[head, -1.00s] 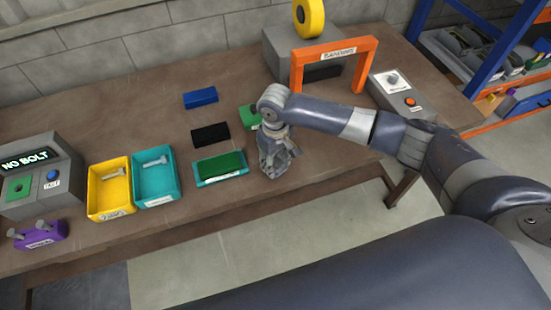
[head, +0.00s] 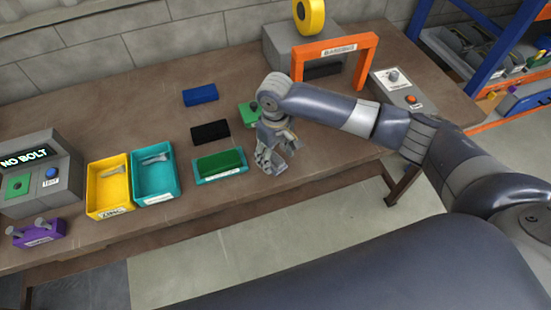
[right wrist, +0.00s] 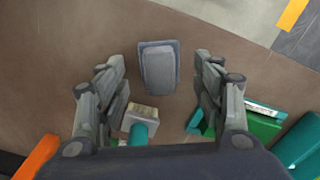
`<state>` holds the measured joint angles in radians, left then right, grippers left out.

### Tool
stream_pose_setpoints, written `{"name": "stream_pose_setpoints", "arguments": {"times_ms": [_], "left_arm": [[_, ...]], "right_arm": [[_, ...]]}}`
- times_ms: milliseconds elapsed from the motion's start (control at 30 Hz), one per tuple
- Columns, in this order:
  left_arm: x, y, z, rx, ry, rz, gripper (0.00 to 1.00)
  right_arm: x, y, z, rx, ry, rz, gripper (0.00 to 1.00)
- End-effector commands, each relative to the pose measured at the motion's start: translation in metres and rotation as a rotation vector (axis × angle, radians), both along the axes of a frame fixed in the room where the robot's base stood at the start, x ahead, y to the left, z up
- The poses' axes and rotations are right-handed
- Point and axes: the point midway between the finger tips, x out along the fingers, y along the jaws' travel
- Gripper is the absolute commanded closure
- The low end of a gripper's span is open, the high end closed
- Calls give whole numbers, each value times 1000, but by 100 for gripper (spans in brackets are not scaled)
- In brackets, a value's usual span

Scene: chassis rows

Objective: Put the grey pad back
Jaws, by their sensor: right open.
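The grey pad (right wrist: 159,68) is a small grey block with rounded corners. In the right wrist view it lies on the brown table beyond my right gripper, between the lines of its two fingers. My right gripper (right wrist: 160,75) is open and empty, with a finger on either side of the view. In the head view my right gripper (head: 268,163) is low over the table, right of the teal tray with the green pad, and I cannot make out the grey pad there. My left gripper is not in view.
The teal tray (head: 241,174) holds a green pad (head: 219,161). Black (head: 210,132) and blue (head: 200,95) blocks lie behind it. A pale block with a teal cylinder (right wrist: 141,116) is close to the fingers. An orange gantry (head: 297,70) stands at the back right.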

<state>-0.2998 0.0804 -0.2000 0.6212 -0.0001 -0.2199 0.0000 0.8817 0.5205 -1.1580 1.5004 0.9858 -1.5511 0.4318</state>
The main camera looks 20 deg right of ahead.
Motion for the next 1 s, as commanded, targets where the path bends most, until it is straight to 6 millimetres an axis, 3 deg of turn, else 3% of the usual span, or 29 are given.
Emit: {"name": "stream_pose_setpoints", "arguments": {"times_ms": [300,433,600,1000], "left_arm": [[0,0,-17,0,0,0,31],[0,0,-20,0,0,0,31],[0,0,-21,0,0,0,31],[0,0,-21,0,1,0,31]], "right_arm": [[1,0,67,1,-4,0,39],[1,0,86,0,-3,-1,39],[0,0,97,0,0,-1,39],[0,0,99,0,0,-1,39]]}}
